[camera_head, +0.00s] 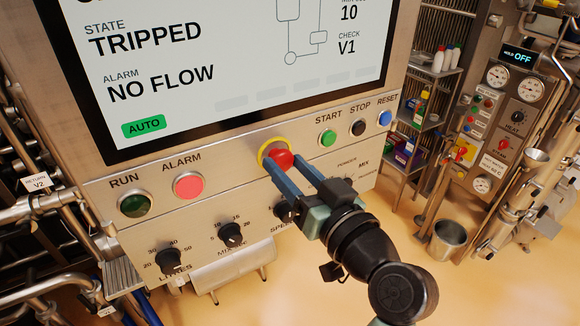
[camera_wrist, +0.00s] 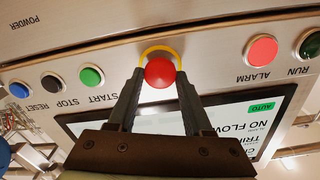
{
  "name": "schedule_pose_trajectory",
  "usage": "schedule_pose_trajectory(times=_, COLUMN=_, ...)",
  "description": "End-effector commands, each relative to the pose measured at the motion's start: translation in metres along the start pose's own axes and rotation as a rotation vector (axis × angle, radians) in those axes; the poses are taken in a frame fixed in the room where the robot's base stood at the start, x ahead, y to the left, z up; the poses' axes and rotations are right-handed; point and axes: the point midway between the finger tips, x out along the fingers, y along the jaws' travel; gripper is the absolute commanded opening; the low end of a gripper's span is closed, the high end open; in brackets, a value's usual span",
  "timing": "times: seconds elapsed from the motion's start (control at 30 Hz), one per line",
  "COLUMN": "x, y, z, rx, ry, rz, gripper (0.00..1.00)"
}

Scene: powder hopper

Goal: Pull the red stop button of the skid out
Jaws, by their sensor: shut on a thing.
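The red stop button (camera_head: 281,159) has a round head on a yellow collar (camera_head: 268,146), on the metal panel below the screen. In the wrist view the red button (camera_wrist: 160,72) is at the middle, with the yellow collar (camera_wrist: 160,50) partly around it. My gripper (camera_head: 290,168) reaches the button from the lower right. Its two fingers lie on either side of the red head, shut on it. In the wrist view my gripper (camera_wrist: 160,82) has one finger at each side of the button. The finger contact is partly hidden by the red head.
Beside the button are the green START (camera_head: 328,138), black STOP (camera_head: 358,128) and blue RESET (camera_head: 385,118) buttons. The pink ALARM lamp (camera_head: 188,185) and dark green RUN lamp (camera_head: 134,205) are to the left. Black knobs (camera_head: 231,235) sit below. The screen (camera_head: 230,60) reads TRIPPED, NO FLOW.

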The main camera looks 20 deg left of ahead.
Motion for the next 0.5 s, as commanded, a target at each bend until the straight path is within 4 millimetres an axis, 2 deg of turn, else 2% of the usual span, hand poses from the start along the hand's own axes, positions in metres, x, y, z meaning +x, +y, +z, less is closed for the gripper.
schedule_pose_trajectory(times=0.03, x=-0.0001, y=0.0, z=-0.0002, rx=0.0, ry=0.0, rz=0.0, gripper=0.09)
schedule_pose_trajectory(times=0.1, x=-0.0002, y=0.0, z=-0.0003, rx=0.0, ry=0.0, rz=0.0, gripper=0.0)
schedule_pose_trajectory(times=0.5, x=-0.0003, y=0.0, z=-0.0004, rx=0.0, ry=0.001, rz=0.0, gripper=0.0)
